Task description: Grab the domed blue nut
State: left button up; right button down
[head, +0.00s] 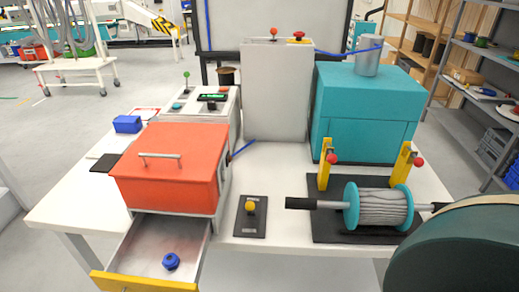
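The domed blue nut (171,262) sits in the open drawer (138,258), on the drawer's bare metal floor. The drawer has a yellow front and is pulled out under the red-orange box (170,165) with a metal handle on its lid. Nothing touches the nut in the head view. Neither of my grippers shows in this view.
A yellow knob on a dark plate (251,208) is right of the drawer. A teal cable reel (378,207) on a shaft stands further right. A large dark green round object (462,250) fills the lower right. A teal cabinet (362,110) stands behind.

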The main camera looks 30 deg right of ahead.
aim_at(171, 261)
jog(key=k+l+z, duration=0.1)
jog(key=l, duration=0.25)
jog(key=k+l+z, duration=0.15)
jog(key=l, duration=0.25)
jog(key=k+l+z, duration=0.1)
jog(key=l, duration=0.3)
jog(key=k+l+z, duration=0.15)
jog(key=l, duration=0.3)
jog(key=k+l+z, duration=0.2)
jog(key=k+l, duration=0.25)
